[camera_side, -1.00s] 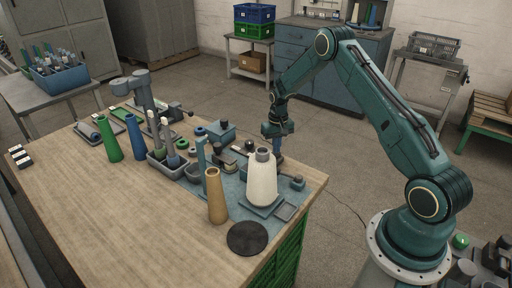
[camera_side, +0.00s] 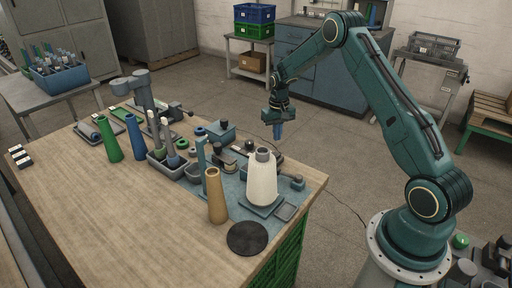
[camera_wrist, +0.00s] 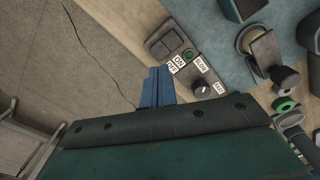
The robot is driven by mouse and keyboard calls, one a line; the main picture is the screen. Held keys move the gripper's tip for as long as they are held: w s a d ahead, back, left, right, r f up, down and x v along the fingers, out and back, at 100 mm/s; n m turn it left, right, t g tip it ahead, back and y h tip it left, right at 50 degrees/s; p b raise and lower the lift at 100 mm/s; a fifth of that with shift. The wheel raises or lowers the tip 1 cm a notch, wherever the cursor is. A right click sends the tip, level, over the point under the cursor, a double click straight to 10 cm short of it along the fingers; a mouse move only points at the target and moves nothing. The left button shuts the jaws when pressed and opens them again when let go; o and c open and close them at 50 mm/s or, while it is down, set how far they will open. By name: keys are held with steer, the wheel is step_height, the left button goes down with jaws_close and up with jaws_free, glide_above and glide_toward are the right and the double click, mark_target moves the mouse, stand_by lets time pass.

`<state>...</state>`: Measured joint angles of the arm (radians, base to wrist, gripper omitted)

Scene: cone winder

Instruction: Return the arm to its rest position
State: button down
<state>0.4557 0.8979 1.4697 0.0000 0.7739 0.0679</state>
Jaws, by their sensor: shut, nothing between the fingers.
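My gripper (camera_side: 277,134) hangs in the air above the far right edge of the wooden table (camera_side: 100,215), fingers pointing down. Its blue fingers are together and hold nothing. The fingers also show in the wrist view (camera_wrist: 157,86), where a control box with a green button and a black knob (camera_wrist: 203,89) lies beyond and beside them. A white cone of yarn (camera_side: 262,180) stands upright on the winder's blue base plate (camera_side: 238,194), in front of my gripper and apart from it.
A brown cone (camera_side: 215,197), a blue cone (camera_side: 135,138) and a green cone (camera_side: 108,140) stand on the table. A black disc (camera_side: 248,238) lies near the front edge. A blue cabinet (camera_side: 305,62) stands behind. Open floor (camera_side: 350,165) lies right of the table.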

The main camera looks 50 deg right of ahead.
steer(key=shift+r, duration=0.4)
steer(key=shift+r, duration=0.1)
steer(key=s+a+r+n+t, duration=0.1)
steer(key=s+a+r, duration=0.2)
steer(key=a+r, duration=0.35)
steer(key=s+a+r+n+t, duration=0.1)
steer(key=s+a+r, duration=0.2)
steer(key=r, duration=0.6)
steer(key=s+a+r+n+t, duration=0.1)
steer(key=s+a+r, duration=0.35)
steer(key=r, duration=0.35)
steer(key=s+a+r+n+t, duration=0.1)
steer(key=s+a, duration=0.4)
steer(key=s, duration=0.5)
steer(key=s+a+r+n+t, duration=0.1)
steer(key=s+a, duration=0.4)
steer(key=s, duration=0.5)
steer(key=shift+s+r+n+t, duration=0.3)
steer(key=shift+r+n, duration=0.2)
steer(key=shift+r, duration=0.35)
